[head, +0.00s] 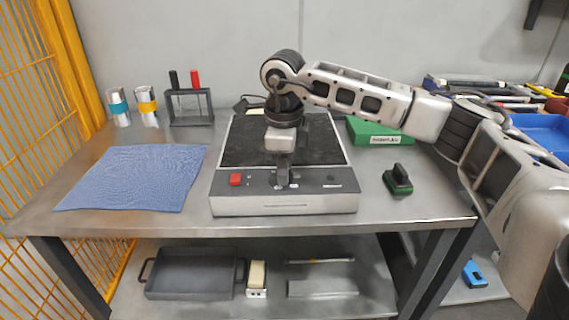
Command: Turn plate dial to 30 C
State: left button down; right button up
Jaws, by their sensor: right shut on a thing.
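The hot plate (240,203) stands on the metal table, with a dark top surface (240,147) and a grey front panel. A red button (235,179) is at the panel's left and a small dark knob (331,178) at its right. My right gripper (282,180) reaches down from above to the middle of the panel and is shut on the plate dial there. The gripper covers most of the dial, so its pointer and setting cannot be read. My left gripper is not in view.
A blue cloth (135,177) lies left of the plate. Two banded cylinders (119,107) and a small rack (190,106) stand behind it. A black-handled green block (397,180) and a green box (375,132) are at the right. A grey tray (192,273) sits on the lower shelf.

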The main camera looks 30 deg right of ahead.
jog(key=n, duration=0.2)
jog(key=shift+r+n, duration=0.1)
jog(key=shift+n, duration=0.3)
jog(key=n, duration=0.4)
jog(key=shift+p, duration=0.3)
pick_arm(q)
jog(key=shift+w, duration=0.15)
pick_arm(e)
jog(key=shift+n, duration=0.9)
jog(key=o, duration=0.8)
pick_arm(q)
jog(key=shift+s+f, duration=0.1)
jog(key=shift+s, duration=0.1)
pick_arm(e)
jog(key=shift+o, duration=0.9)
pick_arm(q)
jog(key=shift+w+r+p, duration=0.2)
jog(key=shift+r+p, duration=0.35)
jog(key=shift+p, duration=0.45)
pick_arm(e)
notch_tip(320, 180, up, 16)
jog(key=shift+s, duration=0.45)
